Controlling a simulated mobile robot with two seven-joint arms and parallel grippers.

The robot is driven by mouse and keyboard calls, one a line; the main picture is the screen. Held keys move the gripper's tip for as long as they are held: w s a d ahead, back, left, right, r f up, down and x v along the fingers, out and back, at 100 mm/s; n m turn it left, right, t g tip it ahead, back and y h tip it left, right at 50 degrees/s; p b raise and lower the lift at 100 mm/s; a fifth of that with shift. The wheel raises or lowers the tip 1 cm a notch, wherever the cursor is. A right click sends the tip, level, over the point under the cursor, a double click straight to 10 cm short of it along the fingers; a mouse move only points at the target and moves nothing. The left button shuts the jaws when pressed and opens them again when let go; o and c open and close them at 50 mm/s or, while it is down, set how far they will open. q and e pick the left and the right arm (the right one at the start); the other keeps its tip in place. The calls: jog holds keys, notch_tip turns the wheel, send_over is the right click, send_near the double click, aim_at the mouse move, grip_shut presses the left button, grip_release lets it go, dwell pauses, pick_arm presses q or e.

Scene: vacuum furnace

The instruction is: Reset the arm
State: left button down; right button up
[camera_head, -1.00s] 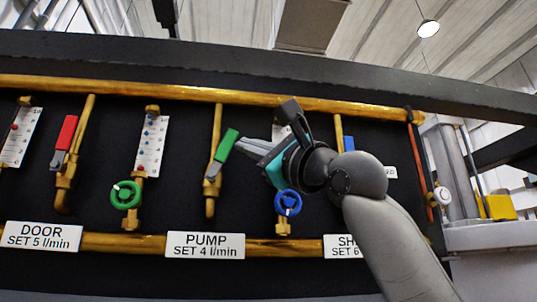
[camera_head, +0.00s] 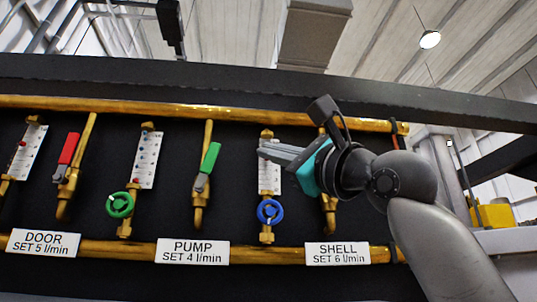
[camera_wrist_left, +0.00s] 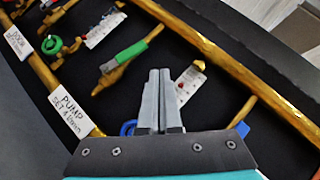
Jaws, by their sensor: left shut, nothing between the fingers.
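My left gripper (camera_head: 262,151) is shut and empty, its grey fingers pointing left in front of the shell flow gauge (camera_head: 270,178). In the left wrist view, its fingertips (camera_wrist_left: 159,72) stand side by side, apart from the green pump lever (camera_wrist_left: 131,52). That green lever (camera_head: 210,157) is tilted on its brass pipe to the left of the gripper in the head view. The blue knob (camera_head: 270,211) is below the gripper. The shell lever is hidden behind the gripper. My right gripper is not in view.
The red door lever (camera_head: 69,148) and green knob (camera_head: 120,205) are farther left. Labels read DOOR (camera_head: 44,243), PUMP (camera_head: 192,252) and SHELL (camera_head: 338,254). A brass pipe (camera_head: 120,105) and a dark beam (camera_head: 200,82) run above. A yellow object (camera_head: 494,214) is at the right.

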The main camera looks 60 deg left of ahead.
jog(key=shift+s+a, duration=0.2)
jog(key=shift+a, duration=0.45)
